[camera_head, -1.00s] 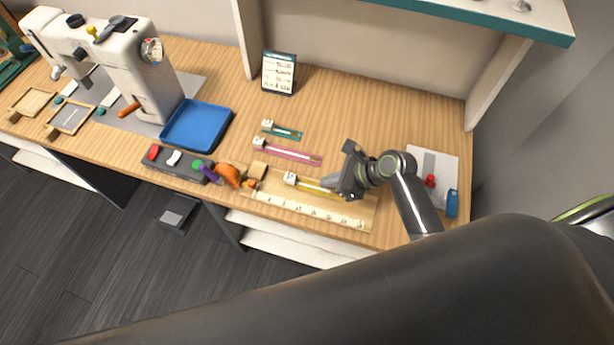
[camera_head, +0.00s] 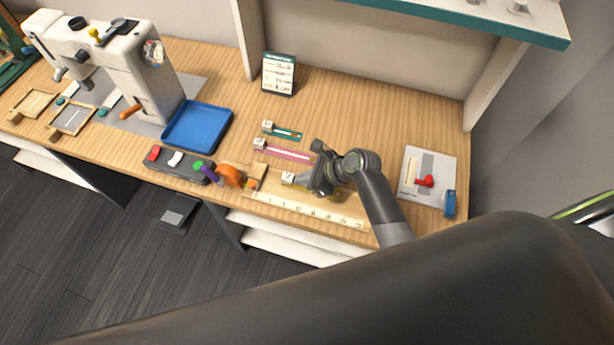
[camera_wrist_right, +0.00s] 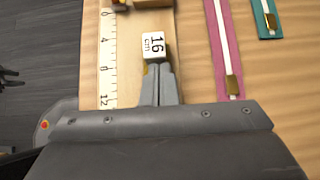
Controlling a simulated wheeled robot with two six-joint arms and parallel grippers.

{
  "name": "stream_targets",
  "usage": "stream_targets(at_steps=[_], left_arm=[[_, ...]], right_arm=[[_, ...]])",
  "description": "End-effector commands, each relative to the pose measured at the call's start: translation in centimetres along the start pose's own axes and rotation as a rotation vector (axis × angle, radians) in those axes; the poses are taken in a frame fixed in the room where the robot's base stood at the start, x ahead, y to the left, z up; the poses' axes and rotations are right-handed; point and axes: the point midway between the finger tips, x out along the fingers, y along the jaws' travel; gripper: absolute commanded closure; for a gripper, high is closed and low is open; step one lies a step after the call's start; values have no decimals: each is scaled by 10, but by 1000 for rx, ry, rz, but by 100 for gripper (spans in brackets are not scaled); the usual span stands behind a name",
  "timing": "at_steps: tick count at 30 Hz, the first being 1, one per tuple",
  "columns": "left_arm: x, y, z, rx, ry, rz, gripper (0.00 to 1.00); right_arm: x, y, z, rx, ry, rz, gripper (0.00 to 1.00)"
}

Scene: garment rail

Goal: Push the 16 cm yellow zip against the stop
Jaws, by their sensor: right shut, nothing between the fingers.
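The yellow zip with its white tag (camera_head: 288,178) lies along the ruler board (camera_head: 320,212), mostly hidden by my right gripper (camera_head: 304,184). In the right wrist view the tag (camera_wrist_right: 156,45) reads "16 cm", and a bit of yellow shows at its lower left. My right gripper's fingers (camera_wrist_right: 157,76) are shut and empty, right at the tag's near end; touching seems likely. The wooden stop block (camera_head: 257,170) stands at the board's left end. It shows at the top of the wrist view (camera_wrist_right: 152,3), with bare board between it and the tag.
A pink zip (camera_head: 285,151) and a teal zip (camera_head: 284,132) lie behind the board. An orange object (camera_head: 231,174) is beside the stop. A blue tray (camera_head: 198,126) is further left. A dark pronged shape (camera_wrist_right: 7,76), possibly my left gripper, shows at the wrist view's left edge.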

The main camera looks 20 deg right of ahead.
Motion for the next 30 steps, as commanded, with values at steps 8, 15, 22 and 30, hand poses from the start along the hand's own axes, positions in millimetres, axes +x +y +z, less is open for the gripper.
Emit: stream_targets(at_steps=[8,15,22,30], left_arm=[[-23,-2,-3,0,1,0,64],[-24,-3,-4,1,1,-1,64],[-24,-3,-3,1,1,-1,64],[-36,-7,-5,2,1,-5,64]], right_arm=[[28,0,34,0,-2,1,100],[38,0,40,-2,-2,0,100],[38,0,40,-2,-3,0,100],[32,4,39,-1,0,3,100]])
